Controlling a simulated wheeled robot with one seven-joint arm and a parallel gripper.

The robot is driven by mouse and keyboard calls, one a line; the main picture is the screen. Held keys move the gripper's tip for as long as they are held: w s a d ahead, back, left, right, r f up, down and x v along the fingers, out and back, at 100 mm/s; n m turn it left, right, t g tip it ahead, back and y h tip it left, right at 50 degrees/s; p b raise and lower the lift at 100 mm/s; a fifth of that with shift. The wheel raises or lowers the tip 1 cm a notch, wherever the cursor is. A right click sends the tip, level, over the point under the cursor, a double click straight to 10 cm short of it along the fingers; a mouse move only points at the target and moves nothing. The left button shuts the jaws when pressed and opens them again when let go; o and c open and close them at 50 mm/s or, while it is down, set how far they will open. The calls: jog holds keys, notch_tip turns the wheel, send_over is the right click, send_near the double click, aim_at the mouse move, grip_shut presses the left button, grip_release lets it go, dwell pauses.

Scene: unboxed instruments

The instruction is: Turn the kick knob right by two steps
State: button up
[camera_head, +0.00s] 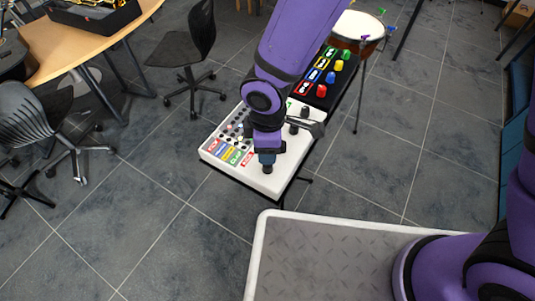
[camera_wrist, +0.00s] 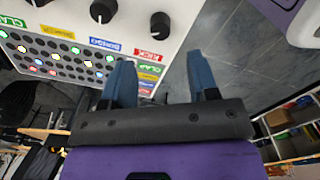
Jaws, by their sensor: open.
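The kick knob is a round black knob with a pale pointer mark, near the red KICK label (camera_wrist: 149,55) on a white drum machine (camera_head: 215,152). In the wrist view the knob (camera_wrist: 160,22) lies just beyond my fingertips, between them sideways, and is not touched. In the head view a black knob (camera_head: 267,169) shows at the machine's front corner, just below my gripper (camera_head: 266,158). My gripper (camera_wrist: 160,68) is open, with two blue fingers apart and nothing between them. Its contact with the panel cannot be told.
Another black knob (camera_wrist: 104,11) stands beside it, by the BONGO label (camera_wrist: 105,45). Rows of lit and dark buttons (camera_wrist: 60,58) fill the panel. A black box with coloured knobs (camera_head: 335,66) and a drum (camera_head: 357,28) stand behind. Chairs stand at left.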

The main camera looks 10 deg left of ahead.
jog(key=shift+r, duration=1.3)
jog(key=w+d+r+m+t, duration=0.1)
jog(key=w+d+r+m, duration=0.3)
jog(key=d+r, duration=0.5)
jog(key=w+d+r+m+t, duration=0.2)
jog(key=w+d+r+m, duration=0.25)
jog(key=d+r, duration=0.45)
jog(key=s+d+r+m+t, duration=0.1)
jog(key=s+d+r+m, duration=0.4)
jog(key=d, duration=0.4)
jog(key=s+d+r+m+t, duration=0.1)
jog(key=s+d+r+m, duration=0.5)
jog(key=s+d+r, duration=0.1)
jog(key=shift+s+d+r, duration=0.4)
jog(key=shift+s+d, duration=0.3)
jog(key=shift+d, duration=0.3)
jog(key=shift+w, duration=0.1)
